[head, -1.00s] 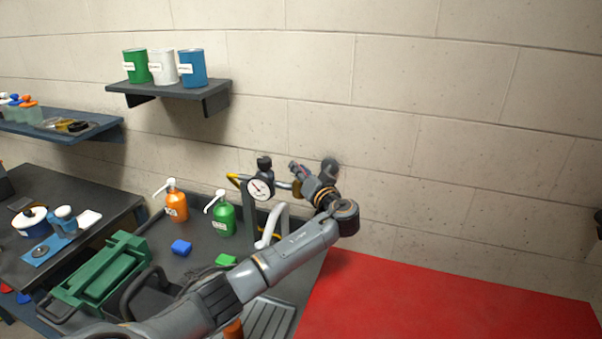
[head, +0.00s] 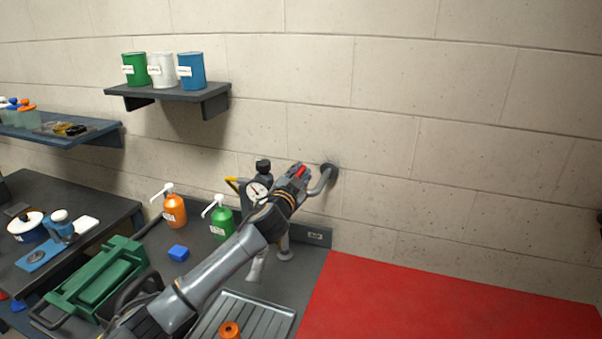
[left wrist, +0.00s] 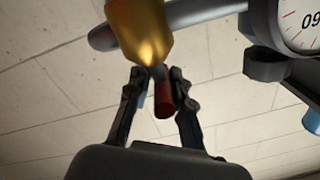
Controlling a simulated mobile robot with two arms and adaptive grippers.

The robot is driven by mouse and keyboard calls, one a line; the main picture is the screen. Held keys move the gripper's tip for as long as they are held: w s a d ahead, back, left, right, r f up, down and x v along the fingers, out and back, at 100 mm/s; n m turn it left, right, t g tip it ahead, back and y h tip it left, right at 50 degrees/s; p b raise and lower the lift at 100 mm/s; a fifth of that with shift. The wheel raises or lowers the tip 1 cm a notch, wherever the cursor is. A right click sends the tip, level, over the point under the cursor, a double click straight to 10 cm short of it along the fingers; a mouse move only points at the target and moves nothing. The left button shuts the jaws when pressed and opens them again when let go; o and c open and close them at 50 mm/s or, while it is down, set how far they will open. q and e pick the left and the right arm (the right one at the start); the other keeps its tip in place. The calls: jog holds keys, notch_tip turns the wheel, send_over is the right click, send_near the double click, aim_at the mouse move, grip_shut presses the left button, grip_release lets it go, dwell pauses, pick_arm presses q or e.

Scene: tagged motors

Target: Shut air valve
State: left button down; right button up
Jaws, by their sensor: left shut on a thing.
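The air valve has a brass body (left wrist: 140,30) on a grey pipe, seen large at the top of the left wrist view. Its red lever (left wrist: 164,98) sits between the fingertips of my left gripper (left wrist: 160,82). In the head view my left gripper (head: 301,172) is at the pipe (head: 325,180) near the wall, shut on the red lever. The gripper and wrist hide most of the valve body there. A round pressure gauge (head: 256,190) is just left of the gripper, and it also shows in the left wrist view (left wrist: 302,22). My right gripper is out of view.
A green bottle (head: 221,218) and an orange bottle (head: 173,208) with pumps stand left of my arm. A shelf (head: 180,94) holds cans. The red surface (head: 440,300) is clear.

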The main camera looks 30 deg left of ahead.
pick_arm(q)
jog(key=shift+a+r+m+h, duration=0.2)
jog(key=shift+m+h, duration=0.1)
jog(key=shift+h, duration=0.2)
jog(key=c, duration=1.3)
grip_release()
jog(key=shift+f, duration=0.1)
jog(key=shift+a+f, duration=0.1)
jog(key=shift+a, duration=0.05)
jog(key=shift+s+d, duration=0.2)
jog(key=v, duration=1.1)
jog(key=shift+s, duration=0.35)
jog(key=shift+a+f, duration=0.1)
